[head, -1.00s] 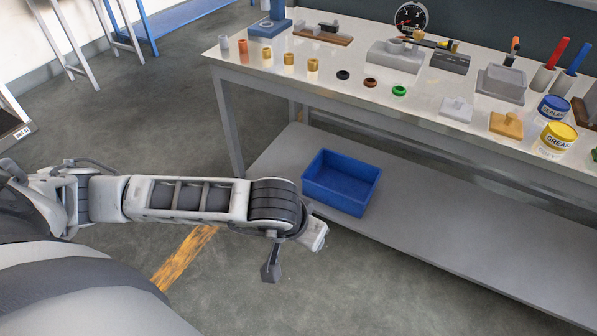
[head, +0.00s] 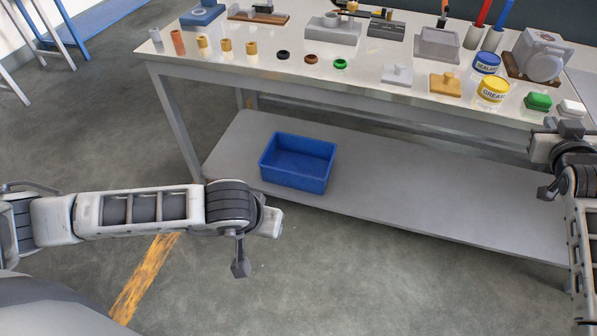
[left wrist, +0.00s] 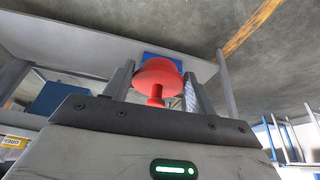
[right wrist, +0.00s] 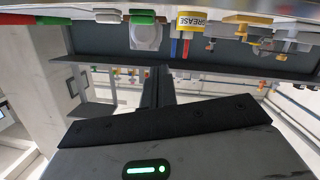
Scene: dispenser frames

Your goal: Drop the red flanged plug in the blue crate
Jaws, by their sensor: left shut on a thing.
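The red flanged plug (left wrist: 158,76) shows in the left wrist view, with a broad rounded head and a narrower stem. My left gripper (left wrist: 160,92) is shut on it, a finger on each side. In the head view the plug is hidden, and my left arm reaches in front of the bench. The blue crate (head: 293,179) stands upright on the bench's lower shelf, beyond my left arm and apart from it; its inside looks empty. My right gripper (head: 541,158) is at the right, in front of the bench; its fingers (right wrist: 158,88) look shut with nothing between them.
The lower shelf (head: 420,205) is bare right of the crate. The bench top (head: 300,85) overhangs it and carries coloured rings, blocks, a grease tub (head: 493,90) and a sealant tub (head: 487,63). A bench leg (head: 180,125) stands left of the crate. The floor in front is open.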

